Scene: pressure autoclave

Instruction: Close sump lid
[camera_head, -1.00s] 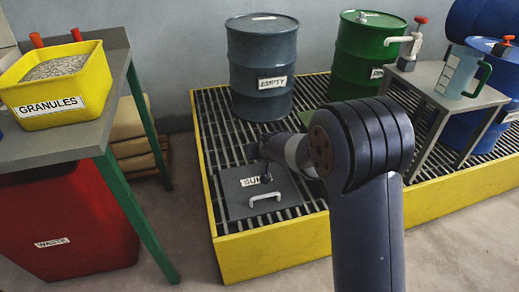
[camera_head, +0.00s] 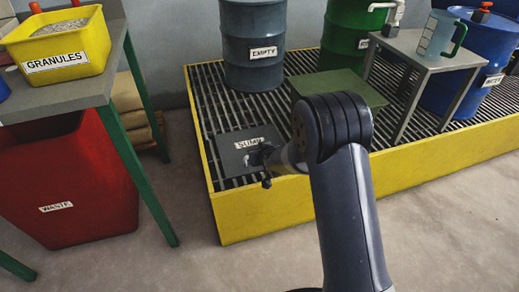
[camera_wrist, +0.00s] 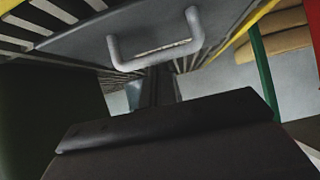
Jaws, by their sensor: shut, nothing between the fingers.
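The sump lid (camera_head: 226,146) is a dark grey plate with a "SUMP" label, at the front left of the yellow-rimmed grating. It looks to lie flat, about level with the grating. Its pale handle shows in the wrist view (camera_wrist: 155,60), on the lid (camera_wrist: 85,38). In the head view the handle is mostly hidden by my gripper (camera_head: 266,180). My gripper is shut and empty at the lid's front right part, near the handle but not around it. Whether it touches the lid, I cannot tell.
A yellow sump rim (camera_head: 300,205) borders the grating. A blue-grey drum (camera_head: 253,70), a green panel (camera_head: 345,88) and a small table (camera_head: 420,55) with a jug stand behind. A red waste bin (camera_head: 65,180) stands left. The floor in front is clear.

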